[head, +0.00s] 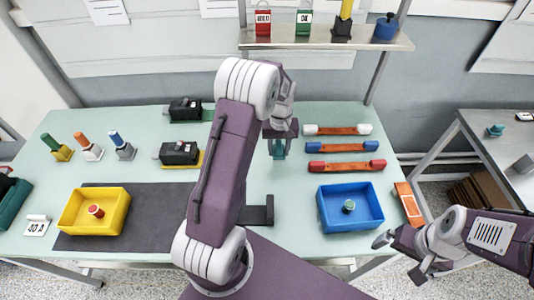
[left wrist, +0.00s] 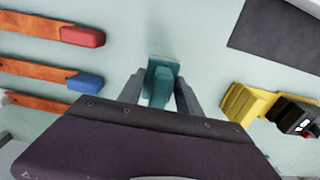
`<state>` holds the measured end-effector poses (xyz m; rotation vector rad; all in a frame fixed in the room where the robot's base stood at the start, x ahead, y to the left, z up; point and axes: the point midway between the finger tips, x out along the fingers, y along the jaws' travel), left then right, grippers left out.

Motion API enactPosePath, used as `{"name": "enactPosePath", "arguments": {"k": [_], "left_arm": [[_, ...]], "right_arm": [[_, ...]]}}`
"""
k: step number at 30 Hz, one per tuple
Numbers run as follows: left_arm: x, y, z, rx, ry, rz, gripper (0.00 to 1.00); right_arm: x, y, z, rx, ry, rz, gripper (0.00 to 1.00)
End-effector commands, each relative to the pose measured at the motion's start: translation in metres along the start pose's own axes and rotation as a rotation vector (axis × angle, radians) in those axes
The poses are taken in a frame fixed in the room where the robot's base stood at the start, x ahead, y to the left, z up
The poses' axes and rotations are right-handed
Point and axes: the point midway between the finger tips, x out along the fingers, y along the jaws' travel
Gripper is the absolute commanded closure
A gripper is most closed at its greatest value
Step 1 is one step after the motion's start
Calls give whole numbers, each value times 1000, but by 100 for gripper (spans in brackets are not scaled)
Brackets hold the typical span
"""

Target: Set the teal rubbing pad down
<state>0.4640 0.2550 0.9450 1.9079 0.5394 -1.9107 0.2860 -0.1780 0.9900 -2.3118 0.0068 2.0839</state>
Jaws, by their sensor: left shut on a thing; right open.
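The teal rubbing pad (head: 278,148) is in my left gripper (head: 280,135), over the middle of the table, left of the orange strips. In the left wrist view the teal pad (left wrist: 161,80) sits between the two grey fingers of my left gripper (left wrist: 160,92), which is shut on it. I cannot tell whether the pad touches the table. My right gripper (head: 402,254) is open and empty, off the table's front right corner.
Orange strips with white (head: 338,129), blue (head: 340,147) and red (head: 346,165) ends lie to the right. A blue tray (head: 330,225) holds a small teal-topped piece. A yellow tray (head: 75,212) stands on a dark mat (head: 150,235). Black breakers (head: 178,153) stand left. Pale table is bare around the pad.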

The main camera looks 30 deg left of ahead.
Motion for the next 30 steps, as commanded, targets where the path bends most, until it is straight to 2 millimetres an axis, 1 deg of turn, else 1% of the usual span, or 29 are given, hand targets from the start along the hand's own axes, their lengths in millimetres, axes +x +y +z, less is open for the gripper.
{"name": "enactPosePath", "arguments": {"k": [1,3,6,11,15,18,25,29,30], "left_arm": [[6,-9,-7,-4,-1,0,97],[13,-18,-15,-2,-1,0,97],[19,-25,-21,0,1,0,97],[25,-26,-22,2,-1,0,97],[50,-26,-21,2,-3,-1,97],[60,-26,-22,2,0,0,97],[61,-26,-22,1,1,1,97],[65,-26,-22,1,1,0,97],[64,-26,-22,1,1,1,50]], "right_arm": [[-3,0,0,0,0,0,2],[-4,0,0,0,0,0,2],[-5,0,-1,0,0,0,2],[-5,0,0,0,0,0,2],[-9,0,-1,0,0,0,2],[-10,0,-1,0,0,0,2],[-9,0,-1,0,0,0,2],[-6,0,-1,0,0,0,2],[-7,0,-1,0,0,0,2]]}}
